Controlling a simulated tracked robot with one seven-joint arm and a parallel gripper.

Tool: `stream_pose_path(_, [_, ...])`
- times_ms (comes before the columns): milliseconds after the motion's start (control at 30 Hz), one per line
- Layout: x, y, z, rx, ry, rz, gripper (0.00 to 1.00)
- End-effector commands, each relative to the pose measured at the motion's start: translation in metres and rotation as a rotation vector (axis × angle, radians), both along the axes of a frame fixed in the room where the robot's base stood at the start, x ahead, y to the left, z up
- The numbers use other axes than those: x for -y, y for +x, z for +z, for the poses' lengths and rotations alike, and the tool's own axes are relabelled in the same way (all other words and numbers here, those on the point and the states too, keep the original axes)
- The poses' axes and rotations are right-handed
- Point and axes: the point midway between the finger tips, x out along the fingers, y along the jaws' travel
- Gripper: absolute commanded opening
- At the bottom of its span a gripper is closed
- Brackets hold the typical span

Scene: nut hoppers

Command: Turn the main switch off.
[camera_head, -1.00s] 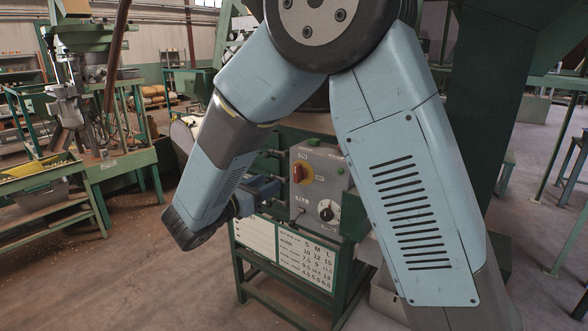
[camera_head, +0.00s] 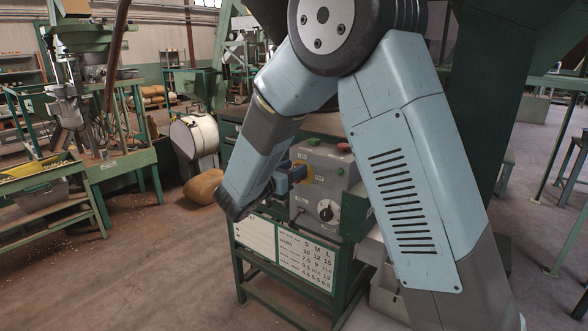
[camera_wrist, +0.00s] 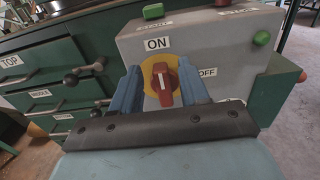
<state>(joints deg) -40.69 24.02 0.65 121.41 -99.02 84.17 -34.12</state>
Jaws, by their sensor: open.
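The main switch is a red rotary handle (camera_wrist: 165,84) on a yellow round plate (camera_wrist: 150,66), on the front of a grey control box (camera_wrist: 220,45). An ON label (camera_wrist: 157,44) is above it and an OFF label (camera_wrist: 207,72) to its right. The handle stands roughly upright, its white mark up toward ON. My gripper (camera_wrist: 161,82) is open, its blue fingers on either side of the handle; whether they touch it is unclear. In the head view my gripper (camera_head: 291,178) is in front of the box (camera_head: 335,185) and hides most of the switch.
A black dial (camera_head: 326,210) is lower on the box. A green button (camera_head: 313,142) and a red button (camera_head: 344,147) are on top. Labelled green drawers (camera_wrist: 45,92) and round-knobbed levers (camera_wrist: 72,80) are to the left. A size chart (camera_head: 305,258) hangs below.

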Motion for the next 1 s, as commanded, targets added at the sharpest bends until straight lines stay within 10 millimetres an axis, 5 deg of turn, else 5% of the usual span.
stream_pose_path(433, [0.0052,0.0070,0.0000,0.000,0.000,0.000,0.45])
stream_pose_path(900, [0.0046,0.0067,-0.0001,0.000,0.000,0.001,0.00])
stream_pose_path(1000, [0.0045,0.0066,-0.0002,0.000,0.000,0.001,0.00])
